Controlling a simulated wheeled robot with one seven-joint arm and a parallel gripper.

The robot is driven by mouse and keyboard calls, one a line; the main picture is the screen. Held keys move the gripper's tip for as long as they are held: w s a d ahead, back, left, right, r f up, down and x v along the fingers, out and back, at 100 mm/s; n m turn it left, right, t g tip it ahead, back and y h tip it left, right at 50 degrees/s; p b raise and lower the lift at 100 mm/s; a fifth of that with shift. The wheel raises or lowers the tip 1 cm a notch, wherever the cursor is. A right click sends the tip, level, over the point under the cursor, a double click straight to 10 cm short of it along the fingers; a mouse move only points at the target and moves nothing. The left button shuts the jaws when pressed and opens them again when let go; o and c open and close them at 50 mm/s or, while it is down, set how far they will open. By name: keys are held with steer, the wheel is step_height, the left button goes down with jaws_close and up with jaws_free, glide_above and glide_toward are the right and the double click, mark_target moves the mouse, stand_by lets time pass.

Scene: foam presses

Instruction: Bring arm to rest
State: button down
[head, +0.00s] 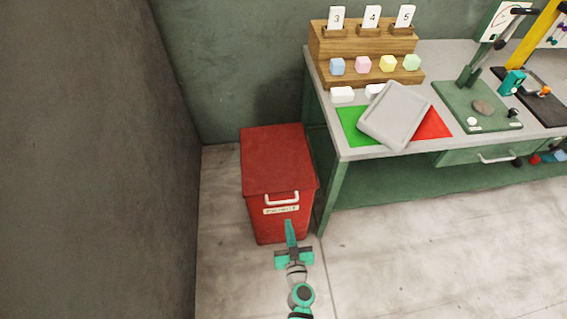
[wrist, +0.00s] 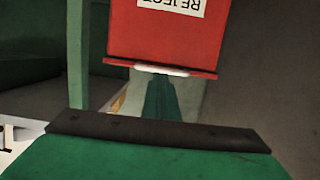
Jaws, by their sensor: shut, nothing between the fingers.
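My gripper (head: 289,223) is shut and empty. In the head view its fingertips overlap the lower front of the red bin (head: 278,158), below the bin's label (head: 281,210); whether they touch the bin I cannot tell. In the wrist view the closed fingers of my gripper (wrist: 160,98) point toward the red bin (wrist: 165,40), which appears upside down with a REJECT label (wrist: 172,4). The bin's lid is down, and its white handle (head: 282,199) is at the lid's front edge; the handle also shows in the wrist view (wrist: 160,71).
A green-framed workbench (head: 340,157) stands right of the bin. It bears a grey tray (head: 394,115) tilted over green and red mats, a wooden rack (head: 335,45) with coloured blocks, and presses. A dark wall (head: 90,160) rises at left. The floor (head: 440,250) at front right is clear.

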steer(key=s+r+g+h, duration=0.1)
steer(key=s+r, duration=0.1)
steer(key=s, duration=0.7)
steer(key=s+r+g+h, duration=0.1)
steer(key=s+r, duration=0.1)
steer(key=s, duration=0.8)
steer(key=s+a+r, duration=0.2)
steer(key=s+r, duration=0.3)
steer(key=r, duration=0.4)
steer(key=s+a+r+m+t, duration=0.1)
steer(key=s+a+r, duration=0.1)
steer(key=s+r, duration=0.4)
step_height(320, 180, up, 4)
steer(key=shift+f+t+y, duration=0.2)
steer(key=shift+t+y, duration=0.1)
steer(key=shift+w, duration=0.1)
